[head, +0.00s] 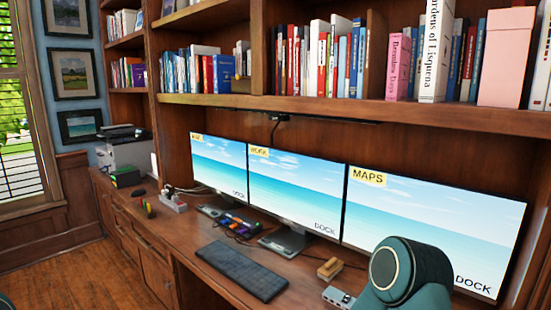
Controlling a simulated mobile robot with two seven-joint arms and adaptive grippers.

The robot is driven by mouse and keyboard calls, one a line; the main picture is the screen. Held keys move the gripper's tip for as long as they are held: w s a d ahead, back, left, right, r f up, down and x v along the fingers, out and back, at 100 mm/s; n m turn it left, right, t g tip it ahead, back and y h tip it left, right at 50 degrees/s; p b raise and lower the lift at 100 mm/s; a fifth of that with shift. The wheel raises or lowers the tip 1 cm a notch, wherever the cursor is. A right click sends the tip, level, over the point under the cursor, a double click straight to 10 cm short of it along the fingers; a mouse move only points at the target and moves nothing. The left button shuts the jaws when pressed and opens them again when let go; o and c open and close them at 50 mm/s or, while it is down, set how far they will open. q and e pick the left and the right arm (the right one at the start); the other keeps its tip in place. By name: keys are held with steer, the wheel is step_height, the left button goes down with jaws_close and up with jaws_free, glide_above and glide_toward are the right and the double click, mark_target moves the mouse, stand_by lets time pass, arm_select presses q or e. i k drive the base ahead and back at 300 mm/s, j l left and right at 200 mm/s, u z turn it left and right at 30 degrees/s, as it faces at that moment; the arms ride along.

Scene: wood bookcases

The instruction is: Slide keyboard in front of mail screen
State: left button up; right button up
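A dark keyboard (241,270) lies on the wooden desk near its front edge, in front of the middle screen (292,180), whose tag seems to read WORK. The left screen (219,168) carries a small tag too blurred to read with certainty. The right screen (430,222) reads MAPS. The keyboard lies to the right of the left screen's front. A teal link of my arm at the lower right covers part of the right screen and desk. Neither of my grippers shows.
Coloured blocks or devices (238,226) lie between the keyboard and the left screen. A power strip (173,202), a dark mouse (139,192) and a printer (128,154) are farther left. A tan block (329,268) and a grey hub (339,297) lie right of the keyboard.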

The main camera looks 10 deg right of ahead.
mark_target(263, 284)
steer(key=i+j+z, duration=0.85)
steer(key=j, duration=0.2)
